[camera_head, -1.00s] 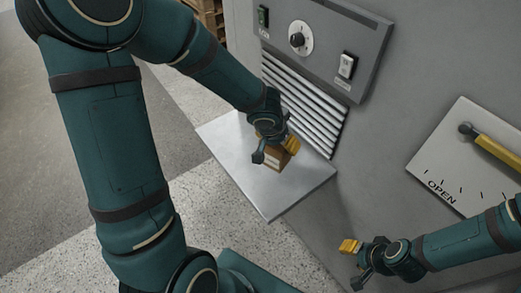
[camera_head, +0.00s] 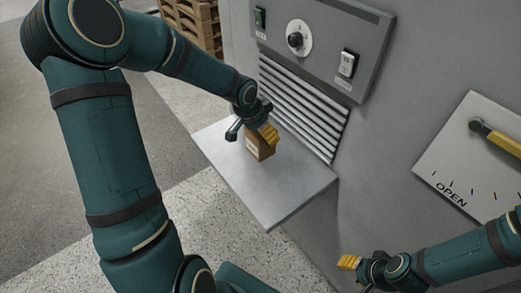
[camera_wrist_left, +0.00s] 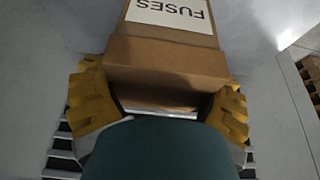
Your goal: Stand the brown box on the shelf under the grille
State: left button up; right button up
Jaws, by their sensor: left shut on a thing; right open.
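The brown box (camera_head: 260,149) is over the metal shelf (camera_head: 265,205), below the slatted grille (camera_head: 305,105) on the grey wall. My left gripper (camera_head: 255,134) is shut on the box from above. In the left wrist view the yellow fingers (camera_wrist_left: 158,105) flank the box (camera_wrist_left: 165,60), which has a white label reading "FUSES". The box looks upright; I cannot tell whether its base touches the shelf. My right gripper (camera_head: 352,275) is open and empty, low in the picture, to the right of the shelf.
A control panel (camera_head: 325,40) with a knob and switches is above the grille. A white plate (camera_head: 470,150) marked "OPEN" with a yellow handle (camera_head: 500,140) is at right. Wooden pallets (camera_head: 195,25) stand behind. The shelf's front part is clear.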

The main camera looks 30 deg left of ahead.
aim_at(252, 133)
pick_arm(q)
notch_tip(252, 133, down, 6)
jog(key=shift+b, duration=0.85)
jog(key=shift+r, duration=0.1)
jog(key=o, duration=1.2)
jog(key=shift+c, duration=0.2)
jog(key=p+v, duration=0.4)
jog(key=v, duration=0.6)
jog(key=shift+s+r, duration=0.15)
jog(key=shift+r, duration=0.15)
jog(key=shift+s+a+r, duration=0.15)
jog(key=shift+s+r, duration=0.1)
jog(key=shift+r, duration=0.35)
